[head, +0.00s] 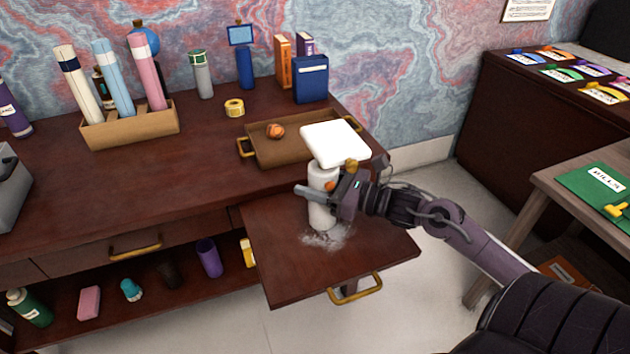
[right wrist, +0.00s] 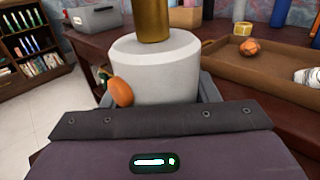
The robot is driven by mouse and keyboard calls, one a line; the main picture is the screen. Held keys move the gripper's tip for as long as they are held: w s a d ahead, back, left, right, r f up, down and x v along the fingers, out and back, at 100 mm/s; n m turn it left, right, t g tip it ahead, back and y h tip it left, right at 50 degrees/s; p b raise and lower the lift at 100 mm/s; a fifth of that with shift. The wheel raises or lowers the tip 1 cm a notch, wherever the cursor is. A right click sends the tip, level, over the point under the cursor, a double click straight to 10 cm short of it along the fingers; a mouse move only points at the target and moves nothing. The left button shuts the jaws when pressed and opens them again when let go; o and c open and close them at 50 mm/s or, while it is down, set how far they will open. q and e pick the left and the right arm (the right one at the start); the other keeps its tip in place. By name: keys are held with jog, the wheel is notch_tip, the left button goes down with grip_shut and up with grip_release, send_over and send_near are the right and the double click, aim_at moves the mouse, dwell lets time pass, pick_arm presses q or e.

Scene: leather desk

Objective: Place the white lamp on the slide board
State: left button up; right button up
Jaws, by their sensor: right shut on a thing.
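The white lamp (head: 321,178) has a flat white square top and a white cylindrical body, and stands upright over the slide board (head: 285,268). The slide board is the dark wooden leaf pulled out from the desk, with a brass handle. My right gripper (head: 325,192) is shut on the lamp's body from the right. The right wrist view shows the white body (right wrist: 155,68) between the fingers, with a brass stem above it. The lamp's bottom seems at or just above the board, beside a pale powdery patch (head: 326,237); I cannot tell if it touches. My left gripper is not in view.
A brown tray (head: 290,155) with an orange-brown ball (head: 275,131) lies on the desk behind the lamp. A yellow tape roll (head: 234,107) is near it. A holder with rolled tubes (head: 130,127) stands at the left. The board's front and left are clear.

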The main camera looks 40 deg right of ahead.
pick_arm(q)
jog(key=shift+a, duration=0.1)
pick_arm(e)
jog(key=shift+r, duration=0.1)
jog(key=o, duration=0.9)
jog(key=shift+f, duration=0.2)
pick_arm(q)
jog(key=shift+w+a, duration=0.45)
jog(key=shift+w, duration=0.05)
pick_arm(e)
jog(key=o, duration=0.4)
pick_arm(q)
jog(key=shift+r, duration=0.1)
